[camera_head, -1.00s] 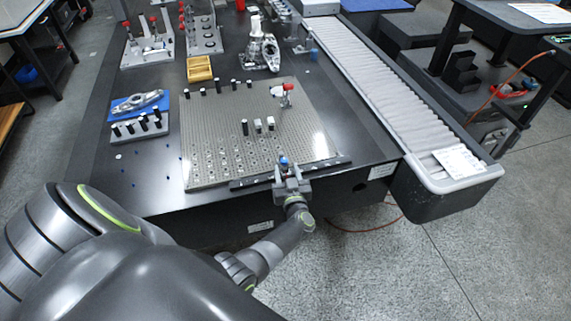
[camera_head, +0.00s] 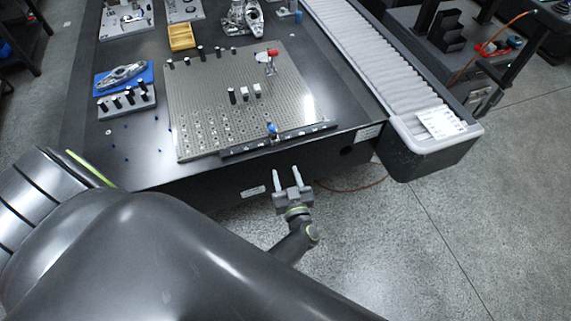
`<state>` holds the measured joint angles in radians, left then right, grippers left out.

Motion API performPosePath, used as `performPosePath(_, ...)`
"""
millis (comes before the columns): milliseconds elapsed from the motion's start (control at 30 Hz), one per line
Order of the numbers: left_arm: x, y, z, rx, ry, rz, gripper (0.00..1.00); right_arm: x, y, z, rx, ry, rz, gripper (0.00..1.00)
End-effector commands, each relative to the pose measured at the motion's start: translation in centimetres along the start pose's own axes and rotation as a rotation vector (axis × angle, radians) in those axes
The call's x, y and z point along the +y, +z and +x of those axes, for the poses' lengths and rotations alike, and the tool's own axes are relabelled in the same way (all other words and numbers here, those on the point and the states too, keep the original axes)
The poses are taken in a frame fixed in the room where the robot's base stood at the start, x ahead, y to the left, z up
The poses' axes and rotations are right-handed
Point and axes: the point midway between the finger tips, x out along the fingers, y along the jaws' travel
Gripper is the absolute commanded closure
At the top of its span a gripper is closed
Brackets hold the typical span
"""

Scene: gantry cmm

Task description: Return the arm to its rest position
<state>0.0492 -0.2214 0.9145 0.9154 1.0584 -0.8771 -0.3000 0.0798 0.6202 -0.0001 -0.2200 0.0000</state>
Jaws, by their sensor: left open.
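My left gripper (camera_head: 286,173) is in the head view, below and in front of the table's front edge. Its two pale fingers stand apart with nothing between them, so it is open and empty. My left arm runs from the lower left, and part of it is hidden behind my own large dark link. A small part with a blue top (camera_head: 272,129) stands at the front edge of the perforated plate, apart from the fingers. My right gripper is not in view.
The perforated grey plate (camera_head: 215,98) holds several pins and a red-topped clamp (camera_head: 268,60). A yellow tray (camera_head: 182,37), a pin rack (camera_head: 127,101) and a blue mat (camera_head: 103,84) lie around it. A roller conveyor (camera_head: 365,60) runs along the right. The floor (camera_head: 400,240) in front is clear.

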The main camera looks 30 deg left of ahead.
Motion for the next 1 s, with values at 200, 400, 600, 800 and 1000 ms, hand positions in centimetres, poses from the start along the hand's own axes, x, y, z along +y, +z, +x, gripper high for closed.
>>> performPosePath(200, 0.0, 0.0, 0.0, 0.000, 0.000, 0.000, 0.55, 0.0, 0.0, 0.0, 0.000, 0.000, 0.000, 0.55)
performPosePath(400, -0.1, 0.3, 0.0, -0.005, 0.015, 0.004, 0.55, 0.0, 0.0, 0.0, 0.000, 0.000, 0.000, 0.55)
performPosePath(600, -0.9, 5.5, -1.5, -0.115, 0.228, 0.057, 0.55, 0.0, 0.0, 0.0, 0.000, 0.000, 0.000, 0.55)
performPosePath(800, -5.7, 15.8, -7.1, -0.449, 0.515, 0.179, 0.55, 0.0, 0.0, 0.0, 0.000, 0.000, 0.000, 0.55)
performPosePath(1000, -15.6, 24.4, -14.9, -0.874, 0.622, 0.341, 0.55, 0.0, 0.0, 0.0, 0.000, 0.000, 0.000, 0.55)
